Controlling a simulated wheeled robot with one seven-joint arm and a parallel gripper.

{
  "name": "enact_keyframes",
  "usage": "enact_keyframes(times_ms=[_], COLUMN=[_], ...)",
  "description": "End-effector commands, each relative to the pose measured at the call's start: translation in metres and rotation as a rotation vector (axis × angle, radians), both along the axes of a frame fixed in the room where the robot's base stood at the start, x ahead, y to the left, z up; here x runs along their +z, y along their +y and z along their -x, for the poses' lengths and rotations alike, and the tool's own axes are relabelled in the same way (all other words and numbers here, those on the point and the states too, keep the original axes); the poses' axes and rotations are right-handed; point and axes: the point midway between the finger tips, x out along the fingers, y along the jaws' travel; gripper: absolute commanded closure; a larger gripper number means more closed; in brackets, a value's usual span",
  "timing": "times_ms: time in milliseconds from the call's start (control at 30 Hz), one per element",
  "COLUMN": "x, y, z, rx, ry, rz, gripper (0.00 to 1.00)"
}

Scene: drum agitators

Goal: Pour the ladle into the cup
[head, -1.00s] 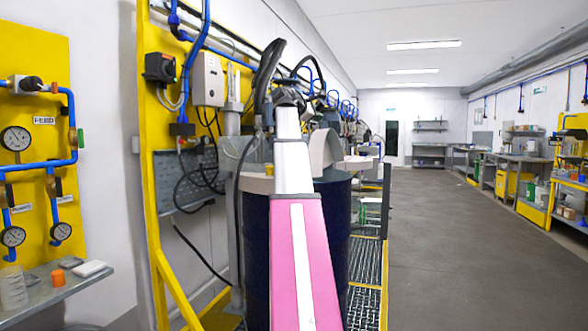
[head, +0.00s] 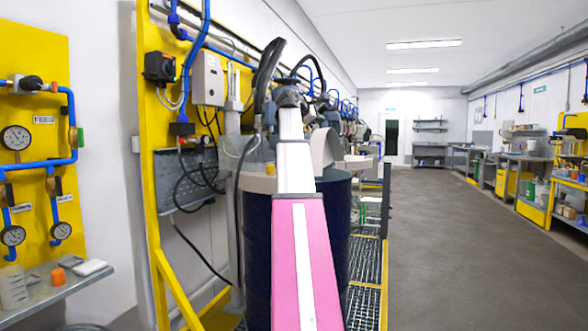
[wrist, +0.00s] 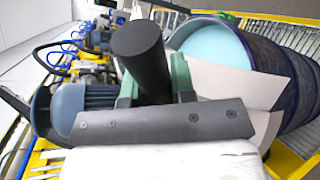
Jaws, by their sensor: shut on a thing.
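In the wrist view my gripper (wrist: 157,92), with green fingers, is shut on a thick black round handle (wrist: 138,48), which I take to be the ladle's. The handle points up toward the camera; the ladle's bowl is hidden, so I cannot tell what is in it. An open dark blue drum (wrist: 290,62) with pale blue liquid (wrist: 212,48) lies to the right of the gripper. In the head view my arm hides my gripper and the ladle. A clear cup-like vessel (head: 14,287) stands on the grey shelf (head: 50,291) at the lower left.
The blue drum (head: 256,250) stands behind my arm, with a pale cover piece (head: 325,148) above it. A yellow frame (head: 150,200) with hoses is on its left. An orange cap (head: 57,276) sits on the shelf. The grey floor at right is clear.

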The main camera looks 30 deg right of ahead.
Motion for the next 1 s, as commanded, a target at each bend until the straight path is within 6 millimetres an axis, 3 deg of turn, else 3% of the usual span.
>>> enact_keyframes(times_ms=[1000], x=[-0.015], y=[-0.005], z=[0.006], rx=[0.0], ry=[-0.05], rz=[-0.038], gripper=[1.0])
